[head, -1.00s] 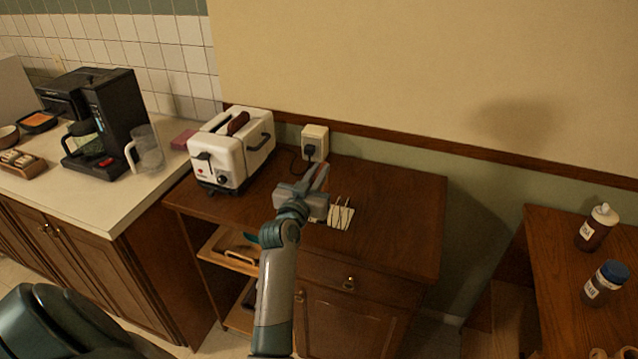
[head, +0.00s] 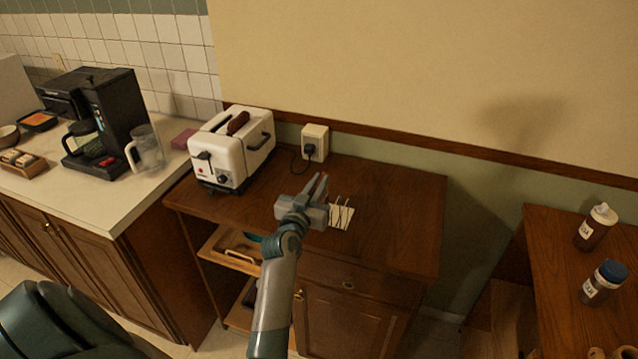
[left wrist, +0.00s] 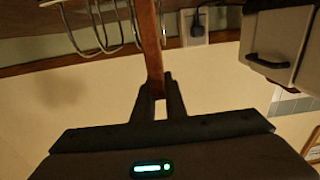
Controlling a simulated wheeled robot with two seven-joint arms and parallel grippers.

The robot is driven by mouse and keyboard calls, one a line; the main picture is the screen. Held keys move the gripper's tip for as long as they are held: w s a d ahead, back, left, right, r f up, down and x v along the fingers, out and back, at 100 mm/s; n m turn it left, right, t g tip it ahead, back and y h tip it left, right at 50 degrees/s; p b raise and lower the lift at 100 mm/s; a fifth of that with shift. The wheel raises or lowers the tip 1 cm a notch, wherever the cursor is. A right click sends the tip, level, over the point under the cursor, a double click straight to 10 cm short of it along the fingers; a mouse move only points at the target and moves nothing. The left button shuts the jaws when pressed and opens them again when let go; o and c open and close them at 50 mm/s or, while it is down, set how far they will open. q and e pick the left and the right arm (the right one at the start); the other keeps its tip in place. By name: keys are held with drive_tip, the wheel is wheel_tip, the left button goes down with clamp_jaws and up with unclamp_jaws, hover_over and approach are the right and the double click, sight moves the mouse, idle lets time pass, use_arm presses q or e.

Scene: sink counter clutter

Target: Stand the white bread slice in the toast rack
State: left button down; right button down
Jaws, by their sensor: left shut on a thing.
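My left gripper (head: 319,186) is above the small wooden cabinet, just left of the toast rack (head: 342,215), which shows as thin wires over a pale patch. In the left wrist view the gripper (left wrist: 160,88) is shut on a thin upright piece with a brown edge, seen edge-on, which I take to be the bread slice (left wrist: 151,45). The slice's faces do not show there, and the gripper hides most of it in the head view. The rack's wire loops (left wrist: 100,22) appear left of the slice; I cannot tell whether they touch. My right gripper is not in view.
A white toaster (head: 230,150) with a dark brown slice (head: 238,123) in its slot stands left on the cabinet top (head: 395,205). A wall socket with a plug (head: 314,142) is behind. The cabinet top right of the rack is clear.

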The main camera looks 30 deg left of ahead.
use_arm(q)
drive_tip(key=shift+f, duration=0.15)
drive_tip(key=c, duration=1.8)
unclamp_jaws()
drive_tip(key=shift+r, duration=0.2)
drive_tip(key=shift+s+d+f, duration=0.1)
drive_tip(key=shift+s+f, duration=0.1)
drive_tip(key=shift+s, duration=0.35)
drive_tip(key=b+v, duration=0.3)
drive_tip(key=v, duration=0.8)
drive_tip(key=shift+w+r, duration=0.1)
